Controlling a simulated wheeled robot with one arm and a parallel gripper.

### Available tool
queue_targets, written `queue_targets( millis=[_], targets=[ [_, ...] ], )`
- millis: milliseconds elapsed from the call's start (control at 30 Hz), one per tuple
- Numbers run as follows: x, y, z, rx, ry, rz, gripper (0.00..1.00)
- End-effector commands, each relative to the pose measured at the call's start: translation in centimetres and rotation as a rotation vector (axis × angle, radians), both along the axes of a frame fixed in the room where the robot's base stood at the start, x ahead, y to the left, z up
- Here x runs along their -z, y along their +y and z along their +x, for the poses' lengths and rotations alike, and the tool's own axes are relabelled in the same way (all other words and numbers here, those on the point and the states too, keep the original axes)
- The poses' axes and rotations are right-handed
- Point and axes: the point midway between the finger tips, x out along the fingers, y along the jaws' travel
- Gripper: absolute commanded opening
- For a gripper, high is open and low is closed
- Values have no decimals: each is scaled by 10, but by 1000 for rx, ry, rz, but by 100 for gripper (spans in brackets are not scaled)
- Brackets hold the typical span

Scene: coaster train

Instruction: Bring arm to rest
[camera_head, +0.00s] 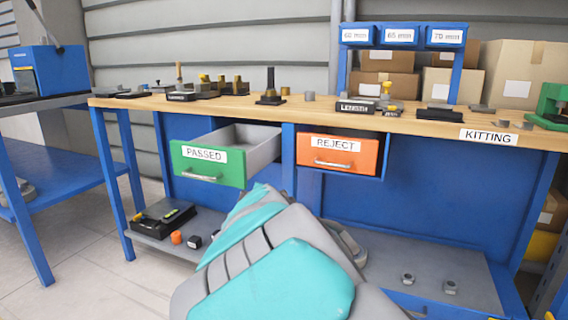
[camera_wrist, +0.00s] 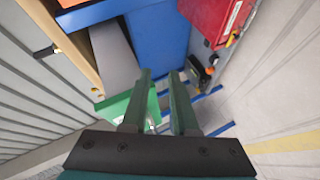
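My gripper (camera_wrist: 160,75) shows in the wrist view with its two fingers apart and nothing held between them. In the head view my teal and grey arm rises from the bottom edge in front of the bench, and the gripper itself is hidden. The green-fronted PASSED drawer (camera_head: 207,165) stands pulled out under the worktop, and the inside that shows looks empty. The drawer's green front (camera_wrist: 116,106) also shows in the wrist view, beyond the left finger. The orange REJECT drawer (camera_head: 338,152) is to its right; its front sits slightly forward of the bench.
The wooden worktop (camera_head: 228,106) carries several dark fixtures and small metal parts. A KITTING label (camera_head: 488,137) is on its front edge. A lower shelf (camera_head: 425,275) holds nuts and a black tray (camera_head: 162,217). A blue side table (camera_head: 60,170) stands left. Open floor (camera_head: 85,255) shows between them.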

Motion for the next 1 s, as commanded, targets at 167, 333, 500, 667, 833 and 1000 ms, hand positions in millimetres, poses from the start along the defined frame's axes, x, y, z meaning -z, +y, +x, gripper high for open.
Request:
queue_targets(
  millis=[167,333,500,667,833,1000],
  targets=[
    [45,-119,-29,339,271,184,27],
    [94,-195,-103,657,559,384,27],
    [123,-227,-213,921,847,542,27],
    [131,-233,-319,1095,1067,593,27],
    [132,-234,-396,1211,1214,582,27],
    [132,-233,-425,1256,1264,568,27]
  ],
)
